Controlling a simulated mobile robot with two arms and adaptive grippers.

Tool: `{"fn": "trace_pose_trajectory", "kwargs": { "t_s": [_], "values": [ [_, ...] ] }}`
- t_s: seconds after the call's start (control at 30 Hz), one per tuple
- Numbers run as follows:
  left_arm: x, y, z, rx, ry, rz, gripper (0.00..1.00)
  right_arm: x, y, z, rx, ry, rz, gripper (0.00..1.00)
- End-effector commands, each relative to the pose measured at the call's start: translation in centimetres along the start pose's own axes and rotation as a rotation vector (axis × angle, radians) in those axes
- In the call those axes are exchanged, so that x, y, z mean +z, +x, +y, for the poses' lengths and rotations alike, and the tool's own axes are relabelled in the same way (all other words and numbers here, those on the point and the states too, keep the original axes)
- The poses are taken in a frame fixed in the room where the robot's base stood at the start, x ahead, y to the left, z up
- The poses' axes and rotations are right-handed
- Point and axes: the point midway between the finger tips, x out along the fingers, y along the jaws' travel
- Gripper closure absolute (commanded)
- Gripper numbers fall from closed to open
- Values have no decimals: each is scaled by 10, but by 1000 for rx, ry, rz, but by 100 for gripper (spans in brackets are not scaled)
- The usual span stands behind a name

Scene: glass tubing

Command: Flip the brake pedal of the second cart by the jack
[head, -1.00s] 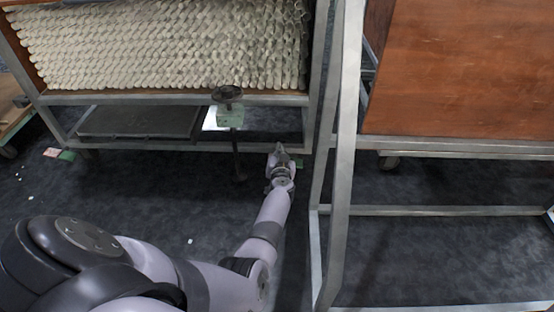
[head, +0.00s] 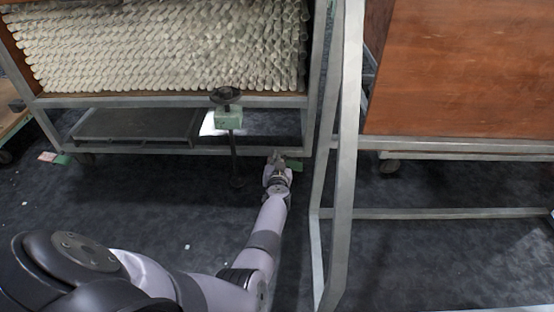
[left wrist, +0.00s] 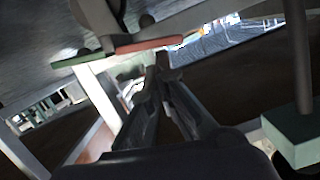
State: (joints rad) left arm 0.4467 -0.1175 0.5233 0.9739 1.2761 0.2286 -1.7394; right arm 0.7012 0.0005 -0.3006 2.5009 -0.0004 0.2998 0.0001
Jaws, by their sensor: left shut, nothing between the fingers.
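The cart by the jack (head: 160,100) is a grey metal frame stacked with glass tubes. The jack (head: 229,117), a green block with a black handwheel on a post, stands at its front; its green block (left wrist: 293,133) is also at right in the left wrist view. A brake pedal, a red and green bar (left wrist: 150,46), crosses the upper left of the left wrist view; its green end (head: 293,164) shows beside my gripper in the head view. My left gripper (head: 277,158) is shut and empty, its tips (left wrist: 157,64) close to the red half. Contact is unclear.
An upright grey frame (head: 344,150) stands just right of my arm. Another cart with a brown wooden panel (head: 460,70) is at right. Another red and green pedal (head: 60,159) shows at the far left. The dark floor (head: 130,205) before the cart is mostly clear.

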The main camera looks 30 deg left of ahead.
Motion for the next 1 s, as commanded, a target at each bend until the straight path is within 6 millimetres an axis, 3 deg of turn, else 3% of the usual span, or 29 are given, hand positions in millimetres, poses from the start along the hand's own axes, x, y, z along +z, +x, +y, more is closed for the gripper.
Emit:
{"fn": "trace_pose_trajectory", "kwargs": {
  "t_s": [1.0],
  "values": [
    [9, 2, -10, 54, -208, -1, 100, 4, 10, 2, 0, 0, -1, 60]
  ]
}}
